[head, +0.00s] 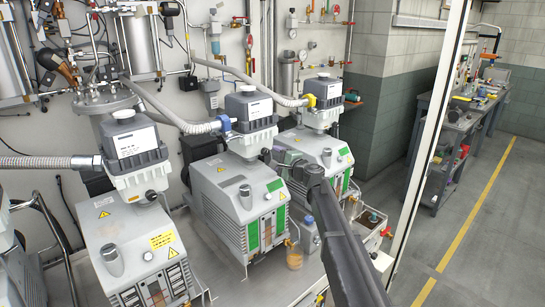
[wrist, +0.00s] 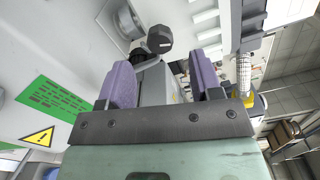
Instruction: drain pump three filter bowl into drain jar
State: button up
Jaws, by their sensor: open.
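Three grey pumps stand in a row in the head view: the left pump (head: 125,240), the middle pump (head: 225,200) and the right pump (head: 325,150), whose hose has a yellow collar. I cannot read which is numbered three. My gripper (head: 277,157) is between the middle and right pumps, partly hidden by my arm. In the wrist view its purple fingers (wrist: 162,85) are apart, with nothing held. A dark faceted knob (wrist: 159,39) shows beyond the fingers, near the gap. A small amber-coloured jar (head: 295,259) stands by the middle pump's front right corner. I cannot make out a filter bowl clearly.
Ribbed hoses run behind the pumps, with a blue collar (head: 224,123) and a yellow collar (head: 311,101). A bluish-grey bottle (head: 309,236) stands near the amber jar. A box with red handles (head: 372,222) is at right. A workbench (head: 465,120) stands farther back, beside open floor.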

jog(key=v, duration=0.3)
jog(key=s+d+f+n+g+h, duration=0.1)
jog(key=s+f+n+g+h, duration=0.1)
jog(key=s+f+n+g, duration=0.45)
jog(key=s+d+f+n+g+h, duration=0.1)
jog(key=s+f+n+g, duration=0.15)
jog(key=s, duration=0.75)
jog(key=s+d+f+n+g+h, duration=0.1)
jog(key=s+d+f+h, duration=0.3)
jog(key=s+d, duration=0.5)
jog(key=s+d+f+n+g+h, duration=0.1)
jog(key=s+d+f+h, duration=0.3)
jog(key=s+d, duration=0.6)
jog(key=s+g+h, duration=0.1)
jog(key=s+h, duration=0.1)
jog(key=s, duration=0.4)
jog(key=shift+g, duration=0.3)
jog(key=shift+f, duration=0.15)
